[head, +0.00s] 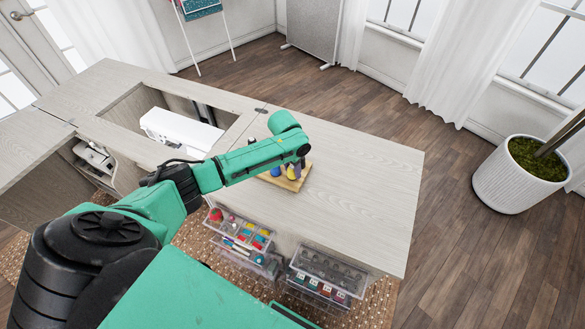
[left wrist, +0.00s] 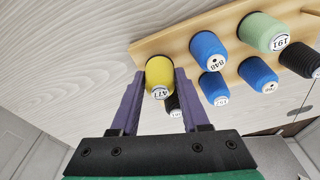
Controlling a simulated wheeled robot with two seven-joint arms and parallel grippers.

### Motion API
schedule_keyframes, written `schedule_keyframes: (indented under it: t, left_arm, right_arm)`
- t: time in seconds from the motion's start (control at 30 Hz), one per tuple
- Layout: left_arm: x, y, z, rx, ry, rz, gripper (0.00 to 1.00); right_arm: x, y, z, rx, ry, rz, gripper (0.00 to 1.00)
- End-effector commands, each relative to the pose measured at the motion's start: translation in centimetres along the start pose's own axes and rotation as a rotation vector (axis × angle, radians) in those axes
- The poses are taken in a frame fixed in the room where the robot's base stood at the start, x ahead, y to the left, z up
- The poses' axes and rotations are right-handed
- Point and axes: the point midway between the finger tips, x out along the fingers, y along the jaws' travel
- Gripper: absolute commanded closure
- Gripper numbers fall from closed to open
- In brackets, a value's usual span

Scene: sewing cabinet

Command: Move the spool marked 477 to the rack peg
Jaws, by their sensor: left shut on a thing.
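The yellow spool marked 477 (left wrist: 160,75) is between the two purple fingertips of my left gripper (left wrist: 158,85), which is shut on it. In the head view the yellow spool (head: 291,173) shows just below the left gripper (head: 297,168). The wooden rack (left wrist: 178,41) carries blue, green and black spools. The held spool is at the rack's left end in the wrist view, and a black spool (left wrist: 174,105) is partly hidden behind it. I cannot tell whether the yellow spool touches the rack or a peg. My right gripper is not in view.
The wooden cabinet top (head: 365,180) is clear to the right of the rack. A white sewing machine (head: 180,130) sits in the cabinet opening. Clear drawers (head: 328,270) with sewing supplies stand open at the front. A potted plant (head: 520,180) stands at right.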

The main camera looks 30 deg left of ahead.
Motion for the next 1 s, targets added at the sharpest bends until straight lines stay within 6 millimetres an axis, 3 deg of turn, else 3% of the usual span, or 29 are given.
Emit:
schedule_keyframes:
  t: [0.17,0.2,0.27,0.67,0.87,1.0]
  left_arm:
    - [0.0,0.0,0.0,0.0,0.0,0.0,1.0]
    - [0.0,0.0,0.0,0.0,0.0,0.0,0.43]
    - [0.0,0.0,0.0,0.0,0.0,0.0,0.2]
    - [-0.5,0.0,-0.1,0.0,0.002,0.001,0.19]
    - [-4.0,0.0,-0.1,0.001,0.003,0.0,0.19]
    - [-8.0,0.0,-0.1,0.002,0.006,0.0,0.19]
  right_arm:
    - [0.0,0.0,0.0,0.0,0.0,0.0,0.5]
    - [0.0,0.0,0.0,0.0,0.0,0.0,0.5]
    - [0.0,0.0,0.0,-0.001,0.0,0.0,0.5]
    - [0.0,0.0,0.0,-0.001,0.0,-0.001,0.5]
    - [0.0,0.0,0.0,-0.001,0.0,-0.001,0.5]
    - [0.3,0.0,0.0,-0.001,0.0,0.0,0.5]
